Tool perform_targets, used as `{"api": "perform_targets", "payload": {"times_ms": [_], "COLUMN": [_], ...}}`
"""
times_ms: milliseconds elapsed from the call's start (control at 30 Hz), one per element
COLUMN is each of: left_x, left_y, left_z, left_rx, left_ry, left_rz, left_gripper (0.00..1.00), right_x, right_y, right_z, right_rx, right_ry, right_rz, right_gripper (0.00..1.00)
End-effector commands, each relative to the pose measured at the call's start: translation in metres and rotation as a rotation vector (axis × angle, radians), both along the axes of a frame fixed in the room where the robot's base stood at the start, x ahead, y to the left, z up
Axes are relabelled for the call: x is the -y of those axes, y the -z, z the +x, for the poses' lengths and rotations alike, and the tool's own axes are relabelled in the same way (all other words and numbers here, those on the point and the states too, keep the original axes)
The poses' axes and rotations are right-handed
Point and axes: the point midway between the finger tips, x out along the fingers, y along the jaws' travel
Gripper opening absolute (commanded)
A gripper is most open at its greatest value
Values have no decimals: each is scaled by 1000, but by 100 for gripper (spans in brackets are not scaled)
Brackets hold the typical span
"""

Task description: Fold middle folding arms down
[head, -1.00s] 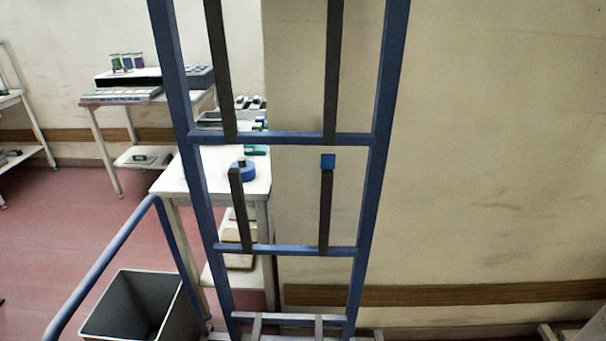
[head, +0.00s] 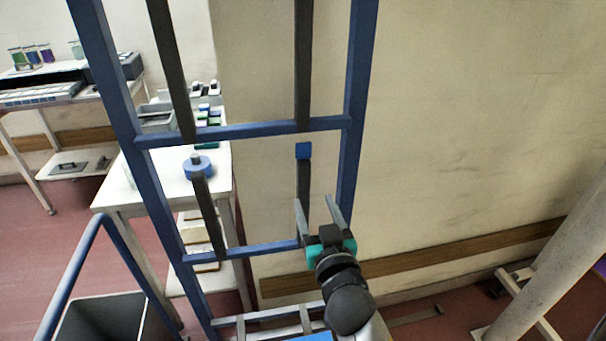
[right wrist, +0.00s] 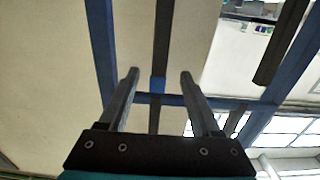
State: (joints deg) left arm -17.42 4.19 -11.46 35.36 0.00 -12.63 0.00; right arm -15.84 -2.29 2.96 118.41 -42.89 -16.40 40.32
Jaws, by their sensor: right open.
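A tall blue rack frame (head: 355,130) carries dark folding arms. Between two crossbars, the left middle arm (head: 208,215) and the right middle arm (head: 302,180) both point upward. The right one ends in a blue tip (head: 303,151). My right gripper (head: 316,202) is open and empty in front of the right middle arm's lower part. In the right wrist view, the right middle arm (right wrist: 165,30) lines up between the two spread fingers, its blue tip (right wrist: 157,85) beyond them. I cannot tell how deep it lies. My left gripper is not in view.
Upper dark arms (head: 302,60) rise out of the picture, and pale lower bars (head: 268,322) sit near the floor. A white table (head: 215,170) with boxes stands behind the rack. A grey bin (head: 105,325) and blue rail (head: 70,270) are at lower left; a pale column (head: 560,250) is at right.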

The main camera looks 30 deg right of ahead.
Motion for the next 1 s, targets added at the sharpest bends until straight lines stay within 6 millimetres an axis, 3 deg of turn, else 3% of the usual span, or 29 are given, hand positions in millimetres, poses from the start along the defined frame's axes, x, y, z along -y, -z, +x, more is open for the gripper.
{"api": "perform_targets", "payload": {"times_ms": [400,600,1000], "left_x": [-3,-4,-5], "left_y": [-1,0,0], "left_z": [1,3,6], "left_rx": [2,5,9], "left_ry": [3,3,2], "left_rz": [4,6,5], "left_gripper": [0,0,0], "right_x": [17,23,27], "right_y": [-1,0,0], "right_z": [66,90,103], "right_rx": [1,0,-1], "right_ry": [-1,-1,-1], "right_rz": [-2,-1,-1], "right_gripper": [65,65,65]}}
